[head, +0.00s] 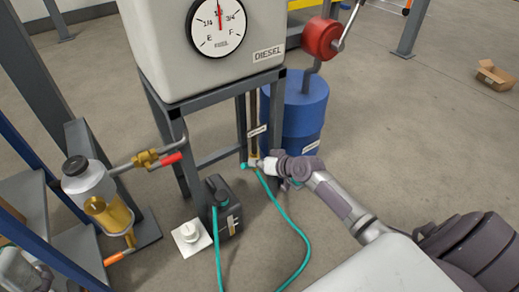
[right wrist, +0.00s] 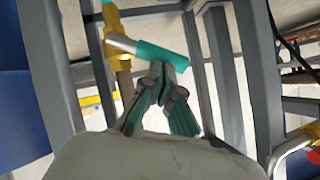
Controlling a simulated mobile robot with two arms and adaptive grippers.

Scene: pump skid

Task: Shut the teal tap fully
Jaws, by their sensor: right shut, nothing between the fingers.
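The teal tap (right wrist: 162,56) shows in the right wrist view as a silver lever with a teal sleeve on a brass valve body (right wrist: 117,24). The lever points sideways, across the vertical brass pipe. In the head view the tap (head: 244,166) is small and partly hidden by my right gripper (head: 262,166), low by the tank stand. In the right wrist view my right gripper (right wrist: 160,70) is shut and empty, its fingertips at the underside of the teal sleeve. I cannot tell whether they touch it. My left gripper is not clearly in view.
A diesel tank (head: 240,70) with a gauge stands on a grey frame (head: 212,158). A teal hose (head: 298,232) runs down to the floor by a black can (head: 222,205). A blue drum (head: 305,108) stands behind. A red-handled brass valve (head: 147,158) is at the left.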

